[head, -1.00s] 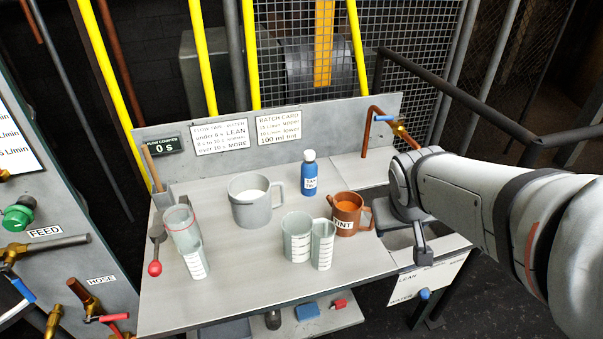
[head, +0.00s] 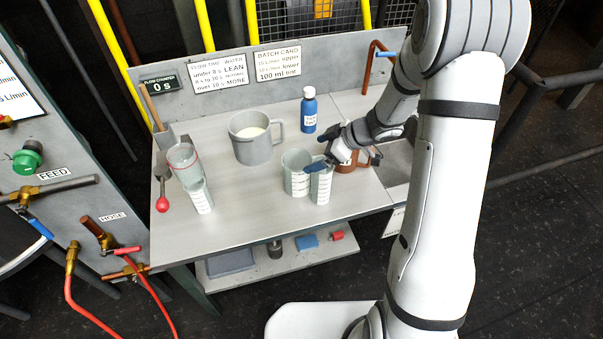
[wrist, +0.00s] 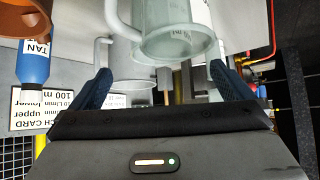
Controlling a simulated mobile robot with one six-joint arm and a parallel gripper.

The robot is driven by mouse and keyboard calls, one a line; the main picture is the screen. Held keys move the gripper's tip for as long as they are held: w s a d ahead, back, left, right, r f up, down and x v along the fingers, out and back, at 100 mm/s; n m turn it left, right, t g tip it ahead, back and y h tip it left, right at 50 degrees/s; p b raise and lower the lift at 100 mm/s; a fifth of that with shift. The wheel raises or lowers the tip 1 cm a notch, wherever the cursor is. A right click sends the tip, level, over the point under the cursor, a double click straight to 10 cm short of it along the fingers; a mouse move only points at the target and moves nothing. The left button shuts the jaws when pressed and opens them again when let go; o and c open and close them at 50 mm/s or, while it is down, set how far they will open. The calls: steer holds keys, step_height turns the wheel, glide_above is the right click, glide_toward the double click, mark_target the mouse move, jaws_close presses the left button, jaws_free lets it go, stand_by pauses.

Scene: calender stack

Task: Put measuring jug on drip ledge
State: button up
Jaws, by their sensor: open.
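The translucent grey measuring jug (head: 296,180), marked with graduations, stands upright on the bench beside a narrow measuring cylinder (head: 321,187). My gripper (head: 325,160) is close to the jug and cylinder, with one dark blue finger in front of their upper parts. In the wrist view, which looks inverted, my gripper (wrist: 162,85) has its two fingers spread wide and empty. A graduated vessel with a handle (wrist: 178,42), seemingly the jug, lies just beyond the fingertips. Contact cannot be told. A pale slab (head: 350,104) by the copper spout may be the drip ledge; I cannot be sure.
The brown tint jug (head: 347,166) is partly hidden behind my gripper. A blue bottle (head: 308,112) and a grey mug (head: 252,146) stand behind. A red-ringed vessel (head: 184,162) and another cylinder (head: 201,199) are at left. The bench front (head: 240,220) is clear.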

mark_target(303, 160)
steer(key=x, duration=0.6)
steer(key=shift+s+a+f+b, duration=0.15)
steer(key=shift+f+b, duration=0.15)
steer(key=shift+b, duration=0.05)
steer(key=c, duration=1.5)
